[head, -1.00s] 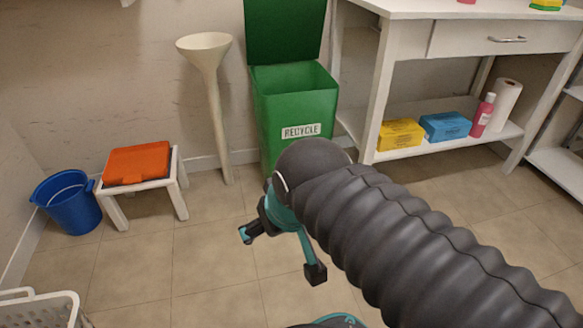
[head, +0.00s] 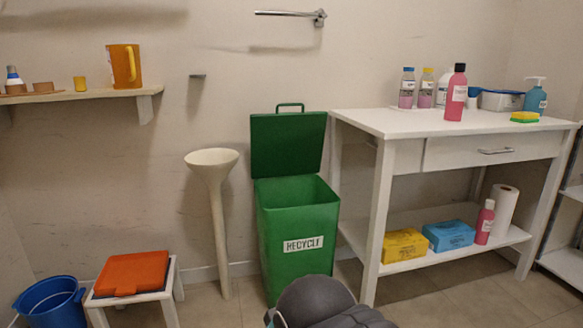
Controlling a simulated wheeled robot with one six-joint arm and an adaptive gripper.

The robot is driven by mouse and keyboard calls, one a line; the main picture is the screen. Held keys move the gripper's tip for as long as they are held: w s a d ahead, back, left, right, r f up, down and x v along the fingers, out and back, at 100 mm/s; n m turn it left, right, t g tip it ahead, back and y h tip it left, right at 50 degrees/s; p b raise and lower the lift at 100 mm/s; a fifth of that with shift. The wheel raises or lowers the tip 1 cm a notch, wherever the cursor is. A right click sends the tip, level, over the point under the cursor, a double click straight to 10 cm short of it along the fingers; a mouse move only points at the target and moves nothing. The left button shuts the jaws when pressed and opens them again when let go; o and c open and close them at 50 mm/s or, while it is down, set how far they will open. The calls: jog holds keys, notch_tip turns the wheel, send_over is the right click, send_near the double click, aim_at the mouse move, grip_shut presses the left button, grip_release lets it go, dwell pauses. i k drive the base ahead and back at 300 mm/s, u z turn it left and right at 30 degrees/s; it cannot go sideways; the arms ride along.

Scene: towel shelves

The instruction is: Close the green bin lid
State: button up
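The green bin (head: 298,222) stands on the floor against the back wall, with a white "RECYCLE" label on its front. Its green lid (head: 288,145) is open, standing nearly upright at the back with a handle loop on its top edge. The bin's opening faces up and looks empty as far as I can see. My dark arm shows at the bottom edge, in front of the bin's lower part. My gripper is out of the frame.
A white table (head: 455,124) with bottles stands close to the bin's right. A pale pedestal stand (head: 212,165) is close on the left. A wall shelf (head: 80,95) is at upper left.

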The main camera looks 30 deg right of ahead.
aim_at(284, 144)
jog(key=z, duration=1.2)
jog(key=i, duration=1.3)
jog(key=u, duration=1.3)
